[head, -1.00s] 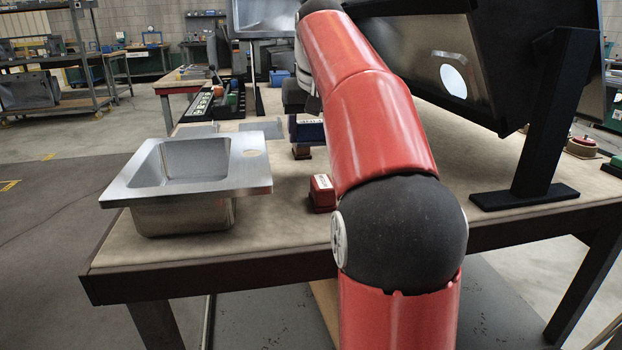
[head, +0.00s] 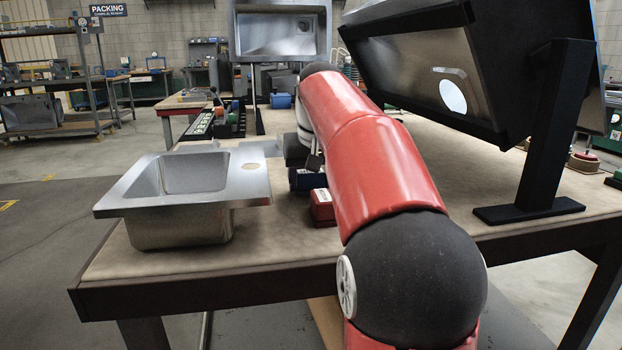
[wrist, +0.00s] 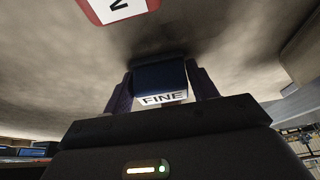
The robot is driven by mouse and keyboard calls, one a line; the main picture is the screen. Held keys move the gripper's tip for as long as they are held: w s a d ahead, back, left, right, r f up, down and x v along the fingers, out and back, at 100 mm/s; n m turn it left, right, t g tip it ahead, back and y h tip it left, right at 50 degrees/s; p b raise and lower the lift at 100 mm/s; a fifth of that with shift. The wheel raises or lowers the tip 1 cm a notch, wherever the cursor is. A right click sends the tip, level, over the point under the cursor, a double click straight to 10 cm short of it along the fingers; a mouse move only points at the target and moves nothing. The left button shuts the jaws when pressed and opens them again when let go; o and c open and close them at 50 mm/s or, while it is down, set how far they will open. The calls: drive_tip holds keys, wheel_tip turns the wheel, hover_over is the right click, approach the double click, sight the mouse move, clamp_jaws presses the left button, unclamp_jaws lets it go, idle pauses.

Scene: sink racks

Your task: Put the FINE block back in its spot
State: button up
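The FINE block (wrist: 160,78) is dark blue with a white label reading FINE. In the wrist view it sits between the two fingers of my gripper (wrist: 161,88), which are closed against its sides. In the head view the blue block (head: 303,180) shows beside my red arm, just behind the red block, with the arm covering part of it. Whether its underside touches the bench cannot be told. A red block (head: 322,206) with a white label stands on the bench; it also shows at the top of the wrist view (wrist: 118,8).
A steel sink (head: 190,190) stands on the bench (head: 265,255) at left. A black stand (head: 530,212) with a large tilted panel (head: 420,70) is at right. A black rack (head: 201,124) with small items is farther back. Bare bench surface lies around the red block.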

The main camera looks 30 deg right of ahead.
drive_tip(key=o, duration=0.4)
drive_tip(key=shift+c, duration=0.2)
drive_tip(key=p+v, duration=0.3)
drive_tip(key=v, duration=0.9)
drive_tip(key=shift+r+p, duration=0.15)
drive_tip(key=shift+p, duration=0.15)
